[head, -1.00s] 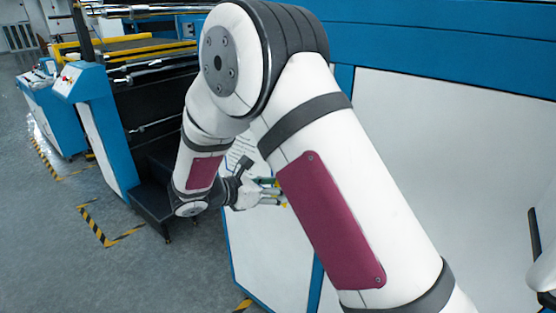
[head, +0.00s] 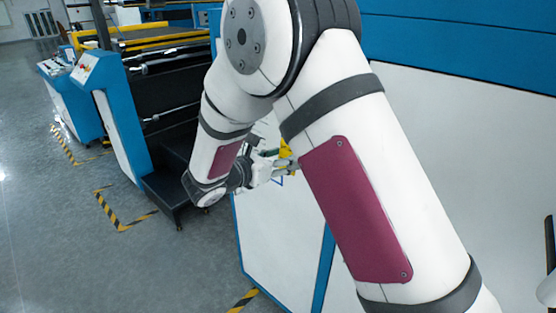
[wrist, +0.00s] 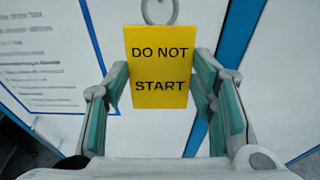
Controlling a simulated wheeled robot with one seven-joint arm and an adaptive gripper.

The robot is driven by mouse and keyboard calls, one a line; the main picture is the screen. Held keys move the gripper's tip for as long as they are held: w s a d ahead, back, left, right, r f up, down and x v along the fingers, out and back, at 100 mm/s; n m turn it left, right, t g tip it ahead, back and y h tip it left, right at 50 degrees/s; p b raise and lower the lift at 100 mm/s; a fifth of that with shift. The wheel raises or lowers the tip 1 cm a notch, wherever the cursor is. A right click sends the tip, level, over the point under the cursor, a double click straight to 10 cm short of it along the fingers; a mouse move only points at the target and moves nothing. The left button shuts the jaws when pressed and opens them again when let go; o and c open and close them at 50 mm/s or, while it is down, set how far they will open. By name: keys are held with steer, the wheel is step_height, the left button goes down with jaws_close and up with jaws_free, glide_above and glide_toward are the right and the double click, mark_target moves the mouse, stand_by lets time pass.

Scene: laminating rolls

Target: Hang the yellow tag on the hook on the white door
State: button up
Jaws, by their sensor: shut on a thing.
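The yellow tag (wrist: 159,68) reads "DO NOT START" and stands upright between the fingers of my gripper (wrist: 160,90) in the wrist view. The green finger pads close on its left and right edges. A grey ring (wrist: 160,10) rises from the tag's top and is cut by the picture edge. The white door (wrist: 115,30) is behind the tag. I cannot make out the hook in any view. In the head view the tag (head: 285,149) is a small yellow patch at my gripper (head: 277,162), partly hidden by my arm.
A printed sheet with a blue border (wrist: 45,55) is on the white surface left of the tag. A blue frame strip (wrist: 235,50) runs on the right. In the head view, black steps (head: 172,195) stand left of the door, with open grey floor (head: 60,230) beyond.

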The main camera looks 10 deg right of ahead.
steer(key=b+x, duration=0.1)
steer(key=x, duration=0.5)
stand_by(0.7)
steer(key=shift+d+f, duration=0.1)
steer(key=shift+f, duration=0.05)
stand_by(0.5)
steer(key=o, duration=1)
